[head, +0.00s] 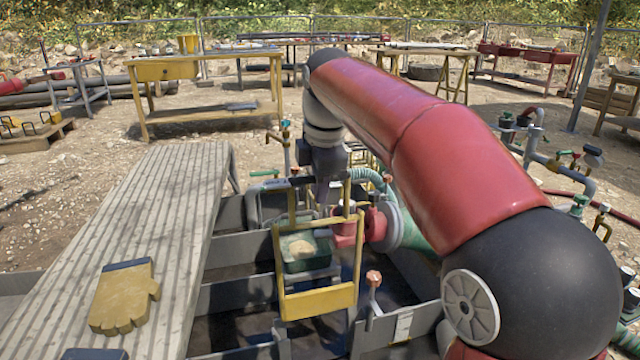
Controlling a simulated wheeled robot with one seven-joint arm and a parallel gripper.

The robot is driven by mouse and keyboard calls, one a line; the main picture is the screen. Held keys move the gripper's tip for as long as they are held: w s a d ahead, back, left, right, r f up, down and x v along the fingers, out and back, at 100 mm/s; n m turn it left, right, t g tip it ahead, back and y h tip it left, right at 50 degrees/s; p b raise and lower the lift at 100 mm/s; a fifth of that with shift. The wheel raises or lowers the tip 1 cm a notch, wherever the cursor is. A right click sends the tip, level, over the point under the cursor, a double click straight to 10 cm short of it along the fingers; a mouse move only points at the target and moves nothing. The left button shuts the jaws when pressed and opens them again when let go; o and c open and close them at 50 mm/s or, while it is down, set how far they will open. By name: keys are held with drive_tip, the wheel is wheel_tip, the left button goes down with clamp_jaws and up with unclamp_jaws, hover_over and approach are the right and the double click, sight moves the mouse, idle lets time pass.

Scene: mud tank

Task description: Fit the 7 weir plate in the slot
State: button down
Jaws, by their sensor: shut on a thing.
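My gripper (323,192) points down over the mud tank, at the far end of my arm. It is shut on the dark top bar of a yellow handle. The handle appears to belong to the yellow framed plate (318,303) below it, which I take for the weir plate. The plate is upright, with a large opening in its middle. No number 7 can be read on it. I cannot tell whether its lower edge touches anything. The slot cannot be made out among the grey tank walls (238,293).
A ribbed grey walkway (165,220) runs along the left, with a yellow glove (124,297) on it. A green tray (305,255) with sandy material shows through the plate's opening. A red-and-green pump (378,228) and a red-knobbed valve (374,280) stand close by.

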drive_tip(key=shift+f, duration=0.1)
wheel_tip(320, 180, down, 10)
drive_tip(key=b, duration=0.7)
drive_tip(key=shift+f, duration=0.25)
idle(0.5)
drive_tip(key=shift+f+b, duration=1.9)
drive_tip(key=shift+f, duration=2.9)
drive_tip(key=shift+f, duration=3.3)
drive_tip(key=c, duration=1.3)
unclamp_jaws()
drive_tip(key=shift+c, duration=0.2)
